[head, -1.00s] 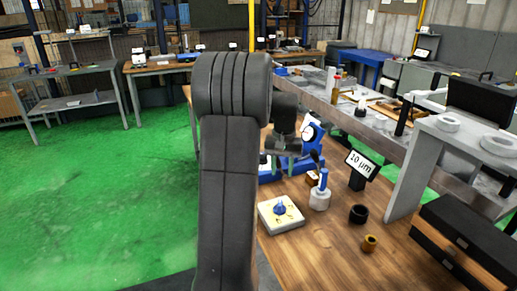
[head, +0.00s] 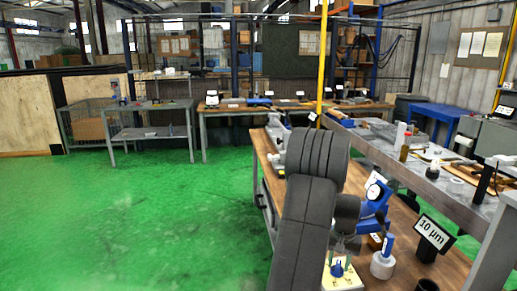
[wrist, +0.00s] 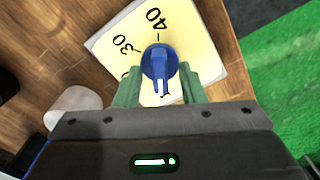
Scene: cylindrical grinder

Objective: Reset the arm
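In the wrist view my gripper (wrist: 159,78) has its two green fingers spread apart, one on each side of a blue knob (wrist: 160,62). A narrow gap seems to separate each finger from the knob, and I see nothing held. The knob sits on a pale plate (wrist: 112,45) printed with 30 and 40. In the head view the plate (head: 342,283) shows at the bottom edge, with the knob (head: 337,268) on it. My dark arm stands in front of the bench there and mostly hides my gripper.
The wooden bench (head: 448,262) carries a blue dial gauge stand (head: 374,196), a white pot with a blue handle (head: 383,262), a 10 µm sign (head: 434,234) and a dark ring (head: 427,285). Green floor (head: 150,220) is open to the left. Other tables stand behind.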

